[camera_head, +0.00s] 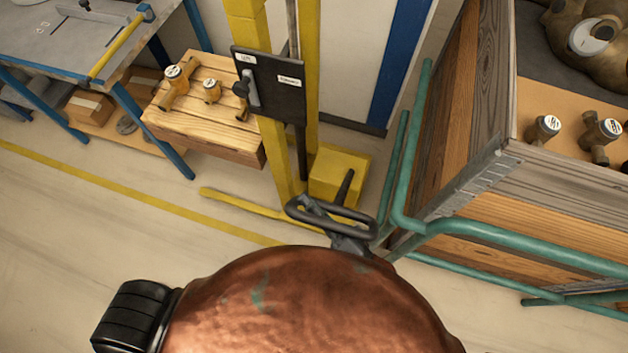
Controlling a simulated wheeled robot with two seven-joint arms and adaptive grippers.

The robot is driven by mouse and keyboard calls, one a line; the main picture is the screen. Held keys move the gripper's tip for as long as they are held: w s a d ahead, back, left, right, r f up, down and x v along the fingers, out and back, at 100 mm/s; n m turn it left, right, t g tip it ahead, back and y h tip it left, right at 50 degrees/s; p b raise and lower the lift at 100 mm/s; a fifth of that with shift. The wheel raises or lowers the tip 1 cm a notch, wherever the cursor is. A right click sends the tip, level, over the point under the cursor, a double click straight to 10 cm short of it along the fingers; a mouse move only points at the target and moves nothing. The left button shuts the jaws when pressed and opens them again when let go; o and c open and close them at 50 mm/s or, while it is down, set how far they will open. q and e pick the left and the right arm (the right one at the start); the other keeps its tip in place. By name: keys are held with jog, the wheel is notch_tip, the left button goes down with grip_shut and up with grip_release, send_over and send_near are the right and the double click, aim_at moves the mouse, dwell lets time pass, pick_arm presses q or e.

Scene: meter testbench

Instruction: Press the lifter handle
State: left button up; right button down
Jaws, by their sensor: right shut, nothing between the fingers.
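The lifter (281,160) is a yellow frame with a dark panel, standing on the floor at the upper middle. A dark lever rises from its yellow base box. The lifter handle (352,210), a dark rounded loop, shows at the near end of this lever. My right gripper (318,211) is shut and empty. A large copper-coloured rounded body, which seems to be part of my arm, hides the gripper's rear and the floor below. My left gripper is not in view.
A green tube frame (480,230) and a wooden crate (480,170) holding brass meters stand close on the right. A wooden block (205,135) with several meters is behind left, beside a blue-legged bench (110,45). The floor at left is clear.

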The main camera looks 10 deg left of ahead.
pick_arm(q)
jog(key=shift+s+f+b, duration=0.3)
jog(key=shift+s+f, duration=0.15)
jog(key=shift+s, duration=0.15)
pick_arm(e)
jog(key=s+f, duration=0.2)
jog(key=f, duration=0.1)
jog(key=shift+a, duration=0.2)
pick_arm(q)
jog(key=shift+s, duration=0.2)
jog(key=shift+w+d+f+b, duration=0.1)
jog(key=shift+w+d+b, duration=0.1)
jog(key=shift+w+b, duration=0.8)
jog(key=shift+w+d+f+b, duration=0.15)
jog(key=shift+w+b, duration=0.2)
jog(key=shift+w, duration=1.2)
pick_arm(e)
jog(key=s+d, duration=0.3)
jog(key=d, duration=0.6)
jog(key=shift+s+t, duration=0.3)
jog(key=shift+s, duration=0.05)
jog(key=shift+d, duration=0.1)
jog(key=shift+f, duration=0.1)
